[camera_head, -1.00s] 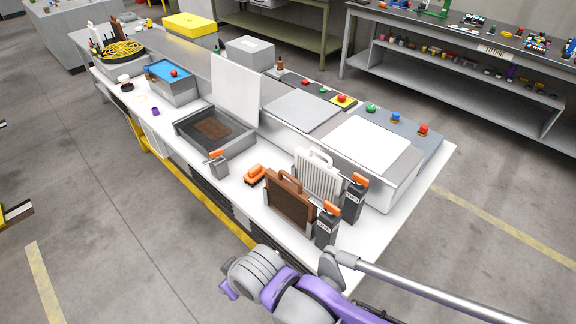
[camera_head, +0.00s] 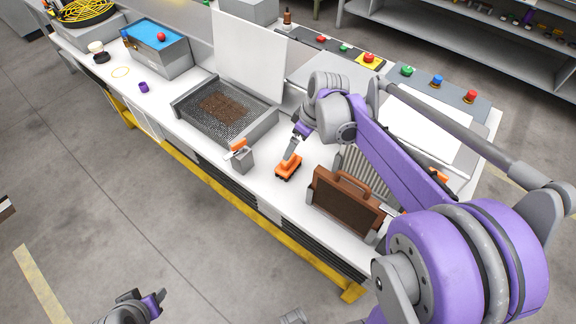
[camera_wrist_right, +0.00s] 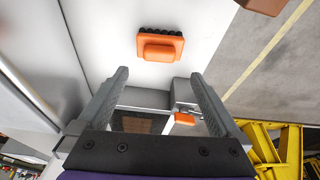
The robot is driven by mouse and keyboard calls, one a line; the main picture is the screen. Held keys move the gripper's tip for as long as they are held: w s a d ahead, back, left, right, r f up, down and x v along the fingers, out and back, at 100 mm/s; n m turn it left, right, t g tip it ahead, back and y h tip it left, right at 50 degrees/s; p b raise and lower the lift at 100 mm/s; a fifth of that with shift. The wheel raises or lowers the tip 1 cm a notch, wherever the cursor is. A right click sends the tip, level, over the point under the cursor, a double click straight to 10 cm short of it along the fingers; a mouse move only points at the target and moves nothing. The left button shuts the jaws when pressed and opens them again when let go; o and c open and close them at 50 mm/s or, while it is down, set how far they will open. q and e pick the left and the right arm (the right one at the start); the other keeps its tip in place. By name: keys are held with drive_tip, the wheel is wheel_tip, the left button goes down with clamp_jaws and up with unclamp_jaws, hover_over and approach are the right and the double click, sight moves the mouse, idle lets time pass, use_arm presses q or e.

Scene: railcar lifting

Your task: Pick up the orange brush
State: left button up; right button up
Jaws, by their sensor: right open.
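The orange brush (camera_head: 288,167) lies on the white bench top, between a grey box with an orange handle and a brown case-like piece. In the right wrist view the brush (camera_wrist_right: 159,46) has an orange grip on top and a row of dark bristles along its far edge. My right gripper (camera_head: 291,151) is just above or beside the brush in the head view. In the wrist view my right gripper (camera_wrist_right: 161,76) has its fingers wide apart with nothing between them, and the brush is beyond the tips. My left gripper (camera_head: 140,304) is at the bottom left, off the bench; its jaws are unclear.
The grey box with the orange handle (camera_head: 243,155) stands close left of the brush. The brown piece with a handle (camera_head: 347,200) stands close right. A mesh-topped tray (camera_head: 222,110) and an upright white panel (camera_head: 249,55) are behind. My right arm hides part of the bench.

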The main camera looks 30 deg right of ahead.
drive_tip(key=x, duration=0.3)
drive_tip(key=shift+s+a+f, duration=0.1)
drive_tip(key=shift+s+f, duration=0.05)
drive_tip(key=shift+f, duration=0.25)
drive_tip(key=x, duration=0.5)
drive_tip(key=shift+w, duration=0.25)
drive_tip(key=shift+c, duration=0.3)
drive_tip(key=c, duration=1.3)
wheel_tip(320, 180, up, 10)
drive_tip(key=shift+r, duration=0.1)
drive_tip(key=shift+c, duration=0.3)
